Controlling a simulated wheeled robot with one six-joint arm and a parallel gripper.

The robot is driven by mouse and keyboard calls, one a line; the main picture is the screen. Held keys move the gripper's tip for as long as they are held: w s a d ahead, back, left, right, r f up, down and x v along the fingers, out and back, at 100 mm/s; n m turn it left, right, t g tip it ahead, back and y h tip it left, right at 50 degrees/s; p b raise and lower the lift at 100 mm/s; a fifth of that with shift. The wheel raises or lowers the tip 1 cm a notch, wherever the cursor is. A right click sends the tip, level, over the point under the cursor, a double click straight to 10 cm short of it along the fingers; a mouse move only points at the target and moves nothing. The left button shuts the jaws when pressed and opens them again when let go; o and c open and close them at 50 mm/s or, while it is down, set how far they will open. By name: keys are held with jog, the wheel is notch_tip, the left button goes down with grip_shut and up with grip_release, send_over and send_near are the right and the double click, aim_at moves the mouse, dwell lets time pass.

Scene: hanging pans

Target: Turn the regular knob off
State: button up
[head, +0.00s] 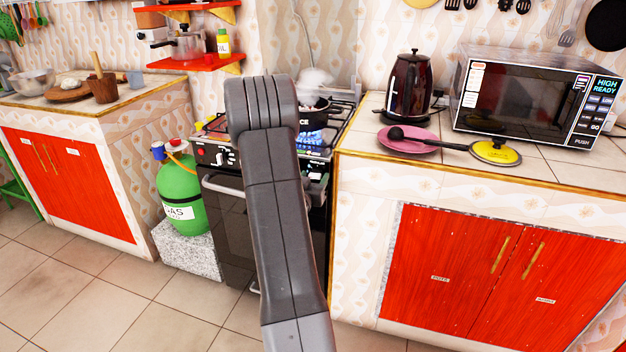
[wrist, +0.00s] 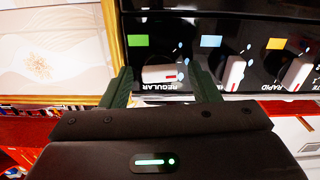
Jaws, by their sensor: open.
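In the wrist view, the white regular knob (wrist: 164,74) sits on the stove's black front panel, under a green mark, with the word REGULAR upside down. My gripper (wrist: 160,82) is open, with one dark green finger on each side of this knob. I cannot tell whether the fingers touch it. In the head view, my arm hides most of the knob panel. The stove (head: 222,232) has a blue flame (head: 312,139) burning under a steaming pan (head: 313,112).
In the wrist view, a middle knob (wrist: 232,73) and the rapid knob (wrist: 298,72) are right of the regular knob. In the head view, a counter (head: 362,160) stands close right of the stove. A green gas cylinder (head: 180,190) stands left of it.

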jog(key=c, duration=1)
jog(key=shift+o, duration=0.2)
jog(key=shift+f+b, duration=0.1)
jog(key=shift+b, duration=0.4)
jog(key=m+b, duration=0.3)
jog(key=b, duration=0.1)
jog(key=shift+f, duration=0.2)
jog(key=m+b, duration=1.1)
jog(key=b, duration=0.1)
jog(key=shift+d, duration=0.1)
jog(key=m+b, duration=0.3)
jog(key=m, duration=0.1)
jog(key=shift+r+m+b, duration=0.15)
jog(key=shift+m+b, duration=0.25)
